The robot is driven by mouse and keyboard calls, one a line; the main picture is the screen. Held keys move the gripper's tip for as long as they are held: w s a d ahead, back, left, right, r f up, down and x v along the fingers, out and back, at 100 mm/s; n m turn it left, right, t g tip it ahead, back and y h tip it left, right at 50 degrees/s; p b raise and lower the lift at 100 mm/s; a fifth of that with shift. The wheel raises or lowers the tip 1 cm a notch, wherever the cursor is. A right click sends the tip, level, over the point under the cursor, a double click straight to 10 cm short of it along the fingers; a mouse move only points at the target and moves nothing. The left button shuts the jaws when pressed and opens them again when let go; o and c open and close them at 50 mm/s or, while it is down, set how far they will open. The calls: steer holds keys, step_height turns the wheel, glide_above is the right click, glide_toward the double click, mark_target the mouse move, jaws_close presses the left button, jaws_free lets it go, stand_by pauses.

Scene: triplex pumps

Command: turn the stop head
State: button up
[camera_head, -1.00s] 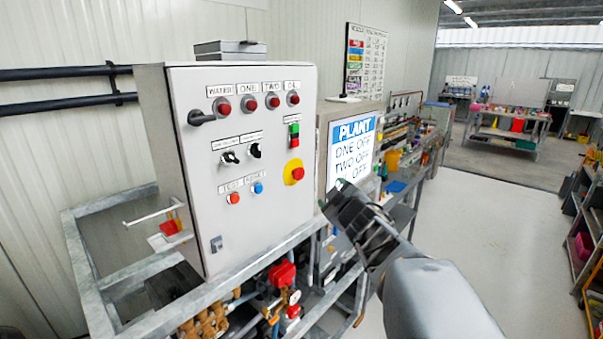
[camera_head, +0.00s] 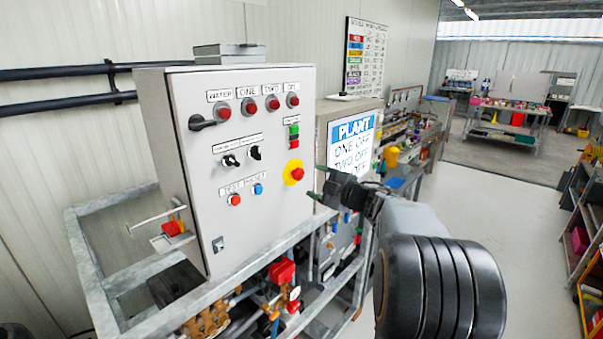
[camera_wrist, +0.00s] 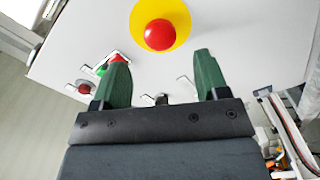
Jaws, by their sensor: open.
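The stop head is a red mushroom button (camera_head: 297,174) on a yellow round plate (camera_head: 289,180), on the right side of the grey control panel (camera_head: 222,230). In the wrist view the red head (camera_wrist: 159,34) sits in the middle of its yellow disc (camera_wrist: 181,12), ahead of the fingertips. My gripper (camera_head: 314,182) is just to the right of the stop head in the head view, apart from it. Its two green fingers (camera_wrist: 160,73) are spread open with nothing between them.
Green and red buttons (camera_head: 294,136) sit above the stop head, with two black selector switches (camera_head: 255,152) to the left. Below-left are a red and a blue button (camera_head: 258,189). A "PLANT" screen (camera_head: 350,153) stands right of the panel, behind my gripper.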

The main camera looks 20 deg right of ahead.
mark_target(301, 175)
steer(key=shift+p+x, duration=0.6)
steer(key=shift+x, duration=2.55)
